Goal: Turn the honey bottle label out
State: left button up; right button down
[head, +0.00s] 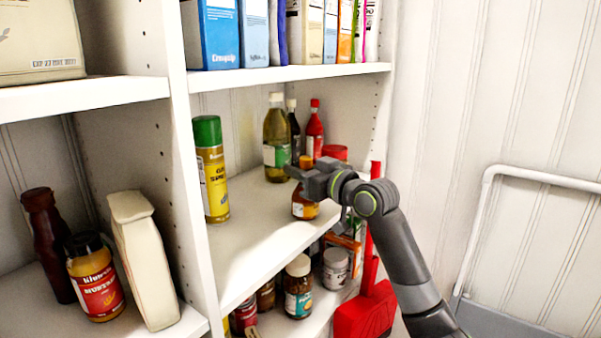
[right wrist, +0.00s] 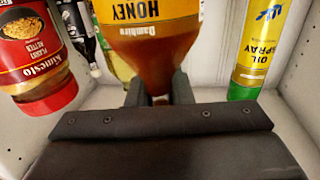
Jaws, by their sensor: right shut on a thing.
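The honey bottle (head: 305,209) is amber with an orange cap and stands upright on the middle shelf (head: 246,248), toward its right side. My right gripper (head: 298,172) reaches in from the right and is shut on the bottle's upper part, hiding some of it. In the right wrist view the honey bottle (right wrist: 158,55) sits between the two dark fingers (right wrist: 160,92). Its yellow label with "HONEY" shows upside down there, facing the wrist camera. I cannot tell whether its base touches the shelf. My left gripper is not in view.
A yellow oil spray can (head: 213,175) stands to the left. An oil bottle (head: 276,140), a dark bottle (head: 293,130), a red sauce bottle (head: 314,130) and a red-lidded peanut butter jar (head: 335,152) stand behind. Free shelf lies between can and honey.

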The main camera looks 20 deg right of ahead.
jog(key=c, duration=1.2)
grip_release()
jog(key=shift+s+d+f, duration=0.1)
jog(key=shift+s+d, duration=0.25)
jog(key=shift+s, duration=0.2)
jog(key=b+v, duration=0.3)
jog(key=v, duration=1.3)
jog(key=shift+b, duration=0.3)
jog(key=shift+d, duration=0.1)
